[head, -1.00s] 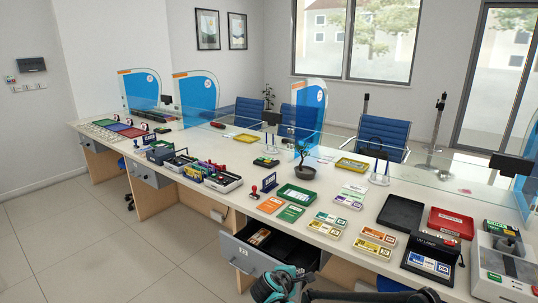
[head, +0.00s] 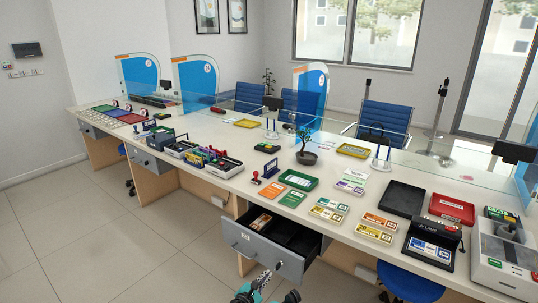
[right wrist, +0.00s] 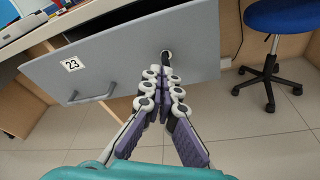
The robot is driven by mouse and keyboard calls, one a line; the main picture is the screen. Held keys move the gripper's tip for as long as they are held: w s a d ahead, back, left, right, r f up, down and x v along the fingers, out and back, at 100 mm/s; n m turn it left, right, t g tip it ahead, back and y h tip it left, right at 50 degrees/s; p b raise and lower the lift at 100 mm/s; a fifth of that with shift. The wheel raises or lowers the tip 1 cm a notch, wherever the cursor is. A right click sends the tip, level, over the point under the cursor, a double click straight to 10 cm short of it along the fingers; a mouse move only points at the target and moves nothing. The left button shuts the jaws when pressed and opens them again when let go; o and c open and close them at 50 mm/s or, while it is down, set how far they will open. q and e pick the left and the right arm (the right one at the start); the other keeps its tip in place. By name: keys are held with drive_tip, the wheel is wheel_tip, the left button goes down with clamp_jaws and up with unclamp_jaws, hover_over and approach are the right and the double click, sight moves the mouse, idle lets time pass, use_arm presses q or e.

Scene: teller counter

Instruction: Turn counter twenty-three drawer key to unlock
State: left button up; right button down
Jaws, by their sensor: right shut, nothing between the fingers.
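The grey drawer front (head: 250,252) marked 23 belongs to a drawer pulled out from under the counter. Its bar handle (right wrist: 95,92) is on the left in the right wrist view. A small dark round lock (right wrist: 167,56) sits near the upper right of the front; whether a key is in it and how it is turned cannot be told. My right gripper (right wrist: 165,72) is shut and empty, its fingertips close to the lock and partly covering the area below it. It also shows low in the head view (head: 266,278), in front of the drawer. My left gripper is not in view.
The open drawer (head: 297,236) holds a few items in dark compartments. A blue stool (head: 410,282) stands right of it under the counter (head: 345,240). The counter top carries trays, note bundles and devices. The floor left of the drawer is clear.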

drive_tip(key=shift+d+r+x, duration=0.1)
drive_tip(key=shift+r+x, duration=0.1)
drive_tip(key=shift+x, duration=0.75)
drive_tip(key=shift+d+r+x, duration=0.15)
drive_tip(key=shift+r+x, duration=0.05)
drive_tip(key=shift+x, duration=0.75)
drive_tip(key=shift+d+r+x, duration=0.1)
drive_tip(key=shift+r+x, duration=0.1)
drive_tip(key=shift+x, duration=0.8)
drive_tip(key=shift+s+f, duration=0.15)
drive_tip(key=shift+s+d+f, duration=0.1)
drive_tip(key=shift+s+d, duration=0.15)
drive_tip(key=shift+s+d+f, duration=0.3)
drive_tip(key=shift+d+f, duration=0.1)
drive_tip(key=shift+d, duration=0.05)
drive_tip(key=shift+f, duration=0.1)
drive_tip(key=shift+s+d, duration=0.1)
drive_tip(key=shift+d, duration=0.1)
drive_tip(key=f+v, duration=0.1)
drive_tip(key=v, duration=0.5)
drive_tip(key=shift+a, duration=0.2)
drive_tip(key=shift+r, duration=0.2)
